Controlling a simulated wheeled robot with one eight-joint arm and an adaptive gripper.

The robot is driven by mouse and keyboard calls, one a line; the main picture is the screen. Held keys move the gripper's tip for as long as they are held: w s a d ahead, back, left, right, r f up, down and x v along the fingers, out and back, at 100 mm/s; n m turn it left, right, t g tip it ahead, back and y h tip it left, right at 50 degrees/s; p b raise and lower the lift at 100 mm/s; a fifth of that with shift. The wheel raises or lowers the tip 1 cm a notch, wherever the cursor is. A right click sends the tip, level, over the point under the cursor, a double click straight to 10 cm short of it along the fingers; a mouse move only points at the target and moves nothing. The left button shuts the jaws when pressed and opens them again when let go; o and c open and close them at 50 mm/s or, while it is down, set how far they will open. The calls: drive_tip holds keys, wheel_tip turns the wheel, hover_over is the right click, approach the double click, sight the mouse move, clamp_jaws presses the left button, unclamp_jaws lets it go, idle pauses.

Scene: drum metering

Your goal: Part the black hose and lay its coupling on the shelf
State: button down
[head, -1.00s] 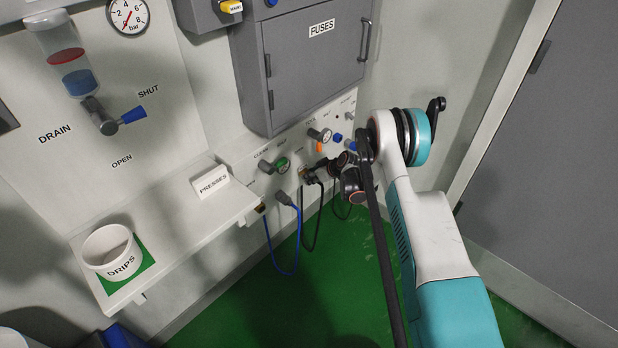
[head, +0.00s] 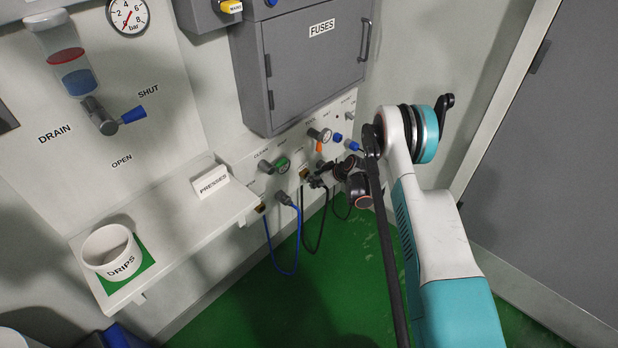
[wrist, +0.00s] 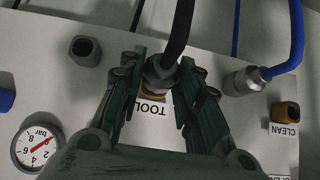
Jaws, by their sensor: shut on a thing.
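The black hose (wrist: 180,30) ends in a grey coupling (wrist: 160,72), which sits between the two fingers of my gripper (wrist: 157,88) in the wrist view. My gripper (head: 318,181) is shut on that coupling, close to the wall panel. A brass socket (wrist: 157,93) above the TOOL label shows just behind the coupling. In the head view the brass socket (head: 304,172) shows to the left of the gripper, and the coupling seems drawn off it by a small gap. The black hose (head: 322,225) hangs in a loop below. The white shelf (head: 180,232) is at the left.
The shelf bears a DRIPS cup (head: 107,250) on a green patch and a PRESSES sign (head: 210,182). The blue hose (head: 284,272) with its coupling (wrist: 245,80) hangs close beside. The fuse box (head: 305,65) is above. Shelf middle is clear.

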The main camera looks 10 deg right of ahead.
drive_tip(key=shift+s+d, duration=0.5)
drive_tip(key=shift+s, duration=0.2)
drive_tip(key=shift+s+d, duration=0.5)
drive_tip(key=shift+s, duration=0.15)
drive_tip(key=s+d, duration=0.2)
drive_tip(key=s, duration=0.1)
drive_tip(key=shift+s+d, duration=0.15)
idle(0.5)
idle(0.4)
drive_tip(key=s+a+r+m+t+h, duration=0.1)
drive_tip(key=s+r+m, duration=0.15)
drive_tip(key=r, duration=0.65)
drive_tip(key=s+a+r+m+h, duration=0.2)
drive_tip(key=s+r, duration=0.1)
drive_tip(key=r, duration=0.6)
drive_tip(key=s+a+r+m+h, duration=0.1)
drive_tip(key=s+r+m+h, duration=0.1)
drive_tip(key=s+r, duration=1)
drive_tip(key=shift+s+a+r+m+t, duration=0.2)
drive_tip(key=shift+s+r+m+t, duration=0.1)
drive_tip(key=shift+s+m, duration=0.1)
